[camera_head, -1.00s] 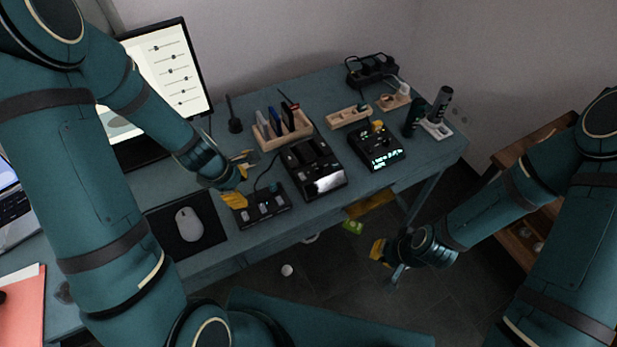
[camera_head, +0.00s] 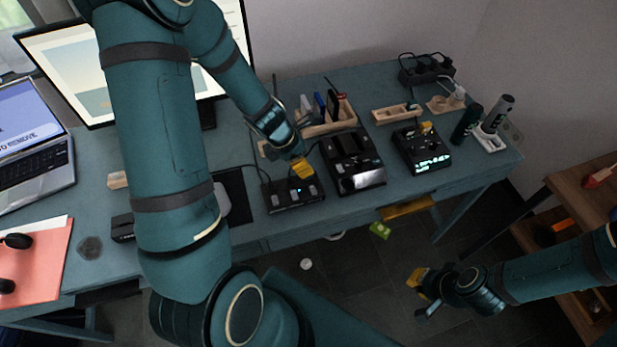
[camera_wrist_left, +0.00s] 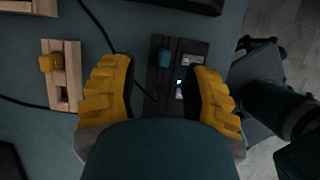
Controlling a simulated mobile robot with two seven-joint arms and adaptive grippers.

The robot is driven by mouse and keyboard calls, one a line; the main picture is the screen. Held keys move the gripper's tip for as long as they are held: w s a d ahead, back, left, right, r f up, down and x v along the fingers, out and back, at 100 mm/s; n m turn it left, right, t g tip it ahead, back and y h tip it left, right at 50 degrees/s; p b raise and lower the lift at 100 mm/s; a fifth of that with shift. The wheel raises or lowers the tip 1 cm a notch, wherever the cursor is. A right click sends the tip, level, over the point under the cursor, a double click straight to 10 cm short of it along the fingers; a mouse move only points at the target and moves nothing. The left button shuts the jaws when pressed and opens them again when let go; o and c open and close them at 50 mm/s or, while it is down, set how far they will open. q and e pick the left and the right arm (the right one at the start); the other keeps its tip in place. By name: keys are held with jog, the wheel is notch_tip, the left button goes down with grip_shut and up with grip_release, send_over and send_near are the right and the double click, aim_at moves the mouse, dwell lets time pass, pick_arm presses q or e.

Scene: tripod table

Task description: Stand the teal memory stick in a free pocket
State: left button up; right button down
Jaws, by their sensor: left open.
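The teal memory stick (camera_wrist_left: 165,57) shows in the left wrist view at the black hub (camera_wrist_left: 178,75), between and a little beyond my left fingertips. In the head view the hub (camera_head: 292,194) lies near the desk's front edge; I cannot make out the stick there. My left gripper (camera_head: 302,168) is over the hub's back side, open and empty; its yellow fingers (camera_wrist_left: 158,85) are spread in the wrist view. A small wooden block (camera_wrist_left: 62,92) with slots holds a yellow piece (camera_wrist_left: 52,63). My right gripper (camera_head: 422,290) hangs in front of the desk; its opening is unclear.
A wooden rack (camera_head: 312,131) with several upright sticks stands behind the hub. A black dock (camera_head: 355,178) stands right of the hub, and a lit device (camera_head: 423,160) beyond it. A monitor (camera_head: 75,70) and laptop (camera_head: 30,140) stand left. A cable (camera_wrist_left: 100,30) runs between block and hub.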

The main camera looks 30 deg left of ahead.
pick_arm(q)
jog(key=b+x, duration=0.2)
jog(key=x, duration=0.1)
jog(key=b+x, duration=0.1)
jog(key=shift+s+d+f, duration=0.15)
jog(key=shift+s+f, duration=0.15)
jog(key=shift+f, duration=0.2)
jog(key=shift+w+d+f, duration=0.1)
jog(key=shift+f, duration=0.1)
grip_shut()
